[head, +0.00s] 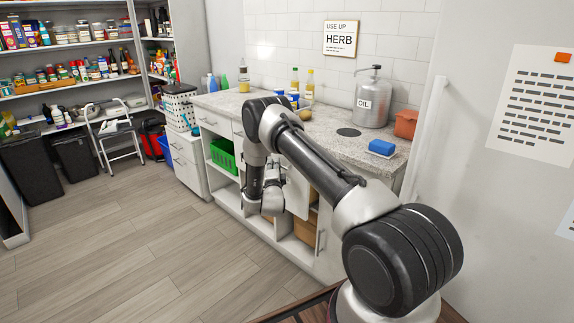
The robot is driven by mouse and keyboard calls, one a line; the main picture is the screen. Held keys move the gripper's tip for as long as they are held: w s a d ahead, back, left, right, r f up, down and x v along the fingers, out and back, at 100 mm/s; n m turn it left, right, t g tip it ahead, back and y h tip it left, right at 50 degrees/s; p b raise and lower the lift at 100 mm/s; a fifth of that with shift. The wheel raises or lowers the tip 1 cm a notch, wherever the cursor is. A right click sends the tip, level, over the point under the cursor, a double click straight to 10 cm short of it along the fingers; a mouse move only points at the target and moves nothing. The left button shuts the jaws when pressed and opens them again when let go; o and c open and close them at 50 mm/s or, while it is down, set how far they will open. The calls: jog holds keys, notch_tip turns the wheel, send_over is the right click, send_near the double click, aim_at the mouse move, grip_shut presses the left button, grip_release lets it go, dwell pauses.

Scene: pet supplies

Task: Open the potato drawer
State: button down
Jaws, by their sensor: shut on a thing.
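My arm reaches over to the white counter unit, and its wrist end with my gripper (275,186) is low in front of the unit's middle. The wrist mostly hides the fingers. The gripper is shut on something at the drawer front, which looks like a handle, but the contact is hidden. A white panel (297,192) shows just right of the wrist; I cannot tell how far out it stands. A white drawer (212,121) with a bar handle is at the unit's left, under the countertop. No potatoes or potato label can be made out.
The speckled countertop (235,101) holds an oil canister (371,101), a blue sponge (382,147) and bottles. A green basket (222,153) sits on an open shelf below. The wooden floor (130,240) left of the unit is clear. A step stool (112,135) stands farther back.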

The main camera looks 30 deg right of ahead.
jog(key=s+a, duration=0.2)
jog(key=a, duration=0.6)
jog(key=s+a, duration=0.3)
jog(key=a, duration=0.4)
jog(key=shift+s+a, duration=0.35)
jog(key=c, duration=1.5)
grip_release()
jog(key=v, duration=1.2)
jog(key=shift+a, duration=0.1)
